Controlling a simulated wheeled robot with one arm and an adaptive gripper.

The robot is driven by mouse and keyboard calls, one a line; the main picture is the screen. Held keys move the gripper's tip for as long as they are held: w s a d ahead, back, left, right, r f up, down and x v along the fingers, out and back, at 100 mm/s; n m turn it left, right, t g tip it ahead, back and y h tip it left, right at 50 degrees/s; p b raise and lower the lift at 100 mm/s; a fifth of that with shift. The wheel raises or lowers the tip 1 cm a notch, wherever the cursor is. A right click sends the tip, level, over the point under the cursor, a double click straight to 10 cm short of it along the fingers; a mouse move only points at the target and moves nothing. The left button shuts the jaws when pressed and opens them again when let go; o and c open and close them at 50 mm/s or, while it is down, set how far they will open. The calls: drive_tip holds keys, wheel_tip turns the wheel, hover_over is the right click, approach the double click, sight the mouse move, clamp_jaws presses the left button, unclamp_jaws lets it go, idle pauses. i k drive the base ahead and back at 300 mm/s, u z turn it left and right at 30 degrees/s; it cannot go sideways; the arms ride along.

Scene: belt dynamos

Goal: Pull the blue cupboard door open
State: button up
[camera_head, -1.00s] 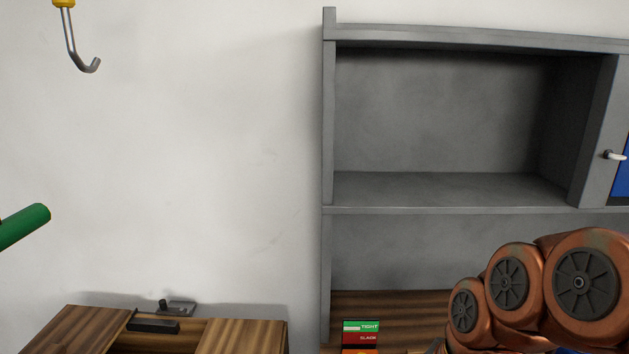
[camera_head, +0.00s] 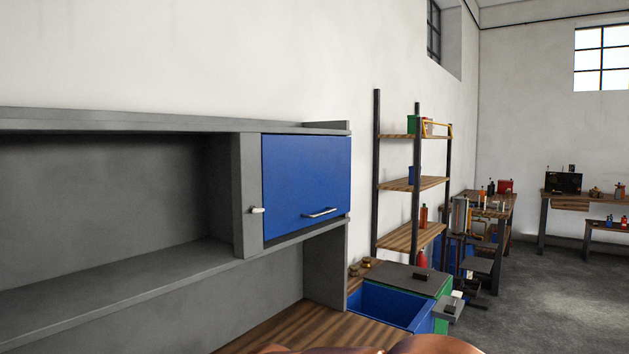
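The blue cupboard door (camera_head: 300,178) is on the right end of the grey wall cupboard (camera_head: 244,185). It looks shut. A light horizontal bar handle (camera_head: 320,213) sits near its lower edge. A small white latch or knob (camera_head: 257,210) is on the grey upright just left of the door. My gripper is not in view; only copper-coloured parts of my arm show at the bottom edge. Nothing is touching the door or its handle.
An open grey shelf space lies left of the door. Below are a wooden worktop (camera_head: 312,328) and an open blue bin (camera_head: 385,305). A wooden-shelved rack (camera_head: 415,184) and benches stand to the right. The floor at far right looks clear.

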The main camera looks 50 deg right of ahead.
sight(307, 180)
drive_tip(key=z, duration=1.55)
drive_tip(key=k, duration=1.2)
drive_tip(key=z, duration=0.8)
drive_tip(key=i, duration=1.35)
drive_tip(key=u, duration=0.55)
drive_tip(key=i, duration=0.65)
drive_tip(key=u, duration=0.65)
